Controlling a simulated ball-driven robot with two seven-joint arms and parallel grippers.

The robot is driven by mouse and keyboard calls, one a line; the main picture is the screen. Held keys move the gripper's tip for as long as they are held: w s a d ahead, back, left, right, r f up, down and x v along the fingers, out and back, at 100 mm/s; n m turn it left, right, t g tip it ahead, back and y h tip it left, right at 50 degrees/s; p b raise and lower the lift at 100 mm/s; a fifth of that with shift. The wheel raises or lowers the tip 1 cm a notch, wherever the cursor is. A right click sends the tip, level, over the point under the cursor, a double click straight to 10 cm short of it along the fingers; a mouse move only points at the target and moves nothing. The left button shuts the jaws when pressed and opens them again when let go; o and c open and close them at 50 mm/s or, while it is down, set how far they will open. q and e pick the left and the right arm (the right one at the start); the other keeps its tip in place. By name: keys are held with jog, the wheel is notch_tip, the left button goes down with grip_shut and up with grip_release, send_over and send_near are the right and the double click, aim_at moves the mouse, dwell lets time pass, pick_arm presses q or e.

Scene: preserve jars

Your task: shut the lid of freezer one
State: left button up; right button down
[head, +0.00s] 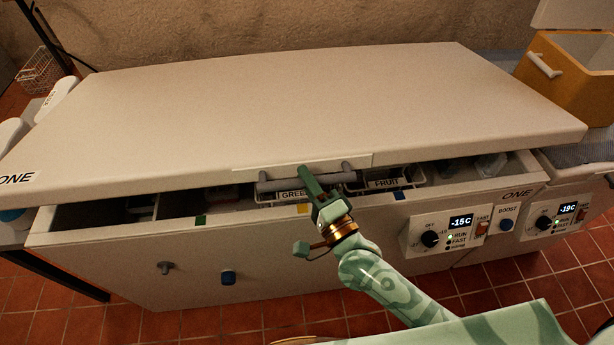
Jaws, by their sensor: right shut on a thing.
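Freezer one is a white chest freezer (250,270) with a big white lid (300,110) marked ONE. The lid is tilted slightly open, with a dark gap along its front edge. Through the gap I see baskets labelled GREE… (290,196) and FRUIT (387,183). A grey bar handle (278,183) runs along the lid's front edge. My right gripper (314,180) is shut on this handle near its middle and covers part of it. My left gripper is not in view.
The control panel (445,232) on freezer one reads -15C. A second freezer with a panel (553,217) reading -19C stands close on the right. A yellow box (575,70) with its lid up stands behind it. A wire basket (40,70) is at the far left.

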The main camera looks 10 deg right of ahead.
jog(key=c, duration=1.3)
grip_release()
jog(key=shift+r, duration=0.1)
jog(key=shift+s, duration=0.1)
jog(key=b+v, duration=0.1)
jog(key=v, duration=1.5)
jog(key=shift+d, duration=0.1)
